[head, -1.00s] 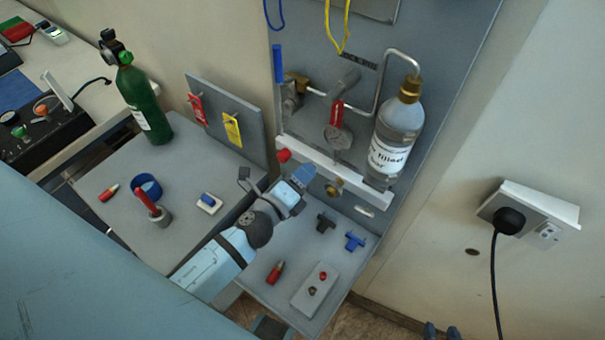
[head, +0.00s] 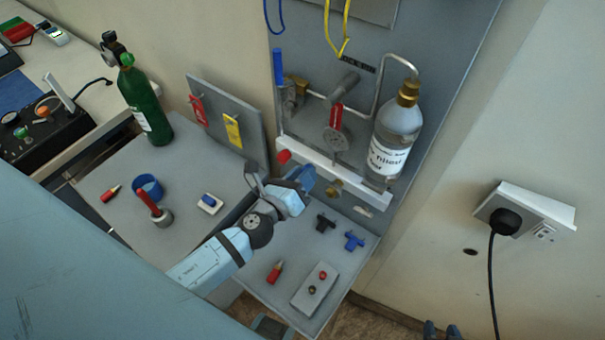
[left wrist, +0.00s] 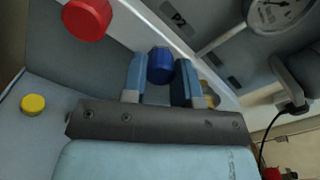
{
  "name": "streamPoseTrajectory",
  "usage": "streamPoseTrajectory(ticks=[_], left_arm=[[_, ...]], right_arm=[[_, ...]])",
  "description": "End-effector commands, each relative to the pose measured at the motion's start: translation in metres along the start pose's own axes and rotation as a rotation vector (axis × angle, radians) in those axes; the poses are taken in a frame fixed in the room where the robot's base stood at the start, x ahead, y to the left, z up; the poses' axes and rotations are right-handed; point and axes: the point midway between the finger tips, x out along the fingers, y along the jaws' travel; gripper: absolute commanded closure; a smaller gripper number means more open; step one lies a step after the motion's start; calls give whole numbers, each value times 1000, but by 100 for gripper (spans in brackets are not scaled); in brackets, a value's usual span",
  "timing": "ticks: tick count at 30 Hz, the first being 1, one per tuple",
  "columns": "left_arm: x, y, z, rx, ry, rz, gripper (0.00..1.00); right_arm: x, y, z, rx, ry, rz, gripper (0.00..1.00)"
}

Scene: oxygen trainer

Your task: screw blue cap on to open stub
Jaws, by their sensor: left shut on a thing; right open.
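My left gripper (head: 306,178) is at the white rail at the foot of the grey panel. In the left wrist view its two blue fingers (left wrist: 160,80) are shut on the blue cap (left wrist: 161,65). The cap is in front of the white rail; any stub behind it is hidden, so I cannot tell whether they touch. A red cap (head: 284,156) is on the rail to the left, also seen in the left wrist view (left wrist: 87,18). A brass fitting (head: 335,188) shows just right of the gripper. My right gripper (head: 440,330) barely shows at the bottom edge, open.
A clear bottle (head: 395,140) and bent pipe are above the rail. The lower shelf holds a black tee (head: 325,222), a blue tee (head: 354,241), a red-tipped part (head: 275,271) and a grey block (head: 316,291). A green cylinder (head: 143,105) stands at left.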

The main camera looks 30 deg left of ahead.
Motion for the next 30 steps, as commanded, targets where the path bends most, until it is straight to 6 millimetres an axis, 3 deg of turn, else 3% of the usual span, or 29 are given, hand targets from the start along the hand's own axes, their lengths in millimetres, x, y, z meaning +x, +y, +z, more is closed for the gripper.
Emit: streamPoseTrajectory(ticks=[3,9,25,26,28,30], left_arm=[[0,0,1,26,1,0,97],[0,-1,1,290,1,1,97],[0,0,0,398,1,2,97],[0,1,0,398,1,2,65],[0,0,0,398,0,3,49],[0,0,0,397,0,2,47]], right_arm=[[-1,0,-1,0,0,0,57],[-7,0,-10,0,0,0,57],[-8,0,-13,0,0,0,57],[-8,0,-13,0,0,0,57],[-8,0,-13,0,0,0,57],[-8,0,-13,0,0,0,57]])
